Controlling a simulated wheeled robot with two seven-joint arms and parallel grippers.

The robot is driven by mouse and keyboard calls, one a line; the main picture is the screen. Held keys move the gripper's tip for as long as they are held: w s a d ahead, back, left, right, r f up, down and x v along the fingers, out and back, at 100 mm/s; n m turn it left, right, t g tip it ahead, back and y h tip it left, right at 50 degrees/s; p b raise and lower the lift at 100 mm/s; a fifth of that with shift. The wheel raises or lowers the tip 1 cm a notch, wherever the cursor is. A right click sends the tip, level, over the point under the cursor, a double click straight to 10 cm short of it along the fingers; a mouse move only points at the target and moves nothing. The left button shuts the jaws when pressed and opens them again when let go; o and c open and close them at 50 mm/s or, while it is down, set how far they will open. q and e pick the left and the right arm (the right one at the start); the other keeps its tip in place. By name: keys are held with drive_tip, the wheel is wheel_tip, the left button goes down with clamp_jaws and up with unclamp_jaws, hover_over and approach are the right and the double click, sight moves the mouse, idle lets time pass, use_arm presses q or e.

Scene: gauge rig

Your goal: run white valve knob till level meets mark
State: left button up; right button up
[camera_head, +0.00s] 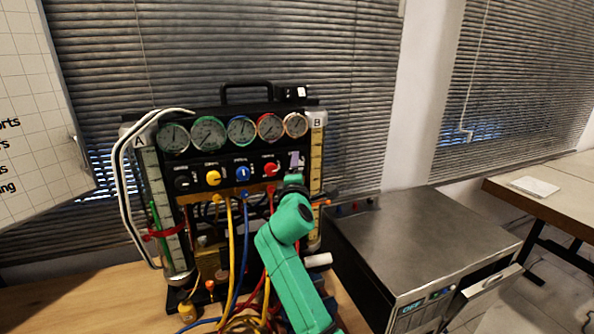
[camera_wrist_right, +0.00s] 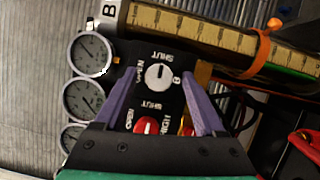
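The white valve knob (camera_wrist_right: 158,77) shows in the right wrist view on a black panel, with SHUT and OPEN lettering and a B beside it. My right gripper (camera_wrist_right: 161,75) is open, one purple finger on each side of the knob with gaps visible; I cannot tell how far its tips are from the panel. In the head view my right gripper (camera_head: 295,161) hides the knob. Scale tube B (camera_head: 317,160) stands at the rig's right side. An orange band (camera_wrist_right: 262,50) crosses it in the wrist view. My left gripper is out of view.
The rig also has several round gauges (camera_head: 241,130), a red knob (camera_wrist_right: 145,126) close beside the white one, and a blue knob (camera_head: 243,173). Coloured hoses (camera_head: 233,250) hang in front. A steel cabinet (camera_head: 420,240) stands to the right.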

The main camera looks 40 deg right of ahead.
drive_tip(key=b+v, duration=0.4)
drive_tip(key=v, duration=1)
drive_tip(key=shift+s, duration=0.25)
drive_tip(key=shift+a+f, duration=0.1)
drive_tip(key=shift+a, duration=0.05)
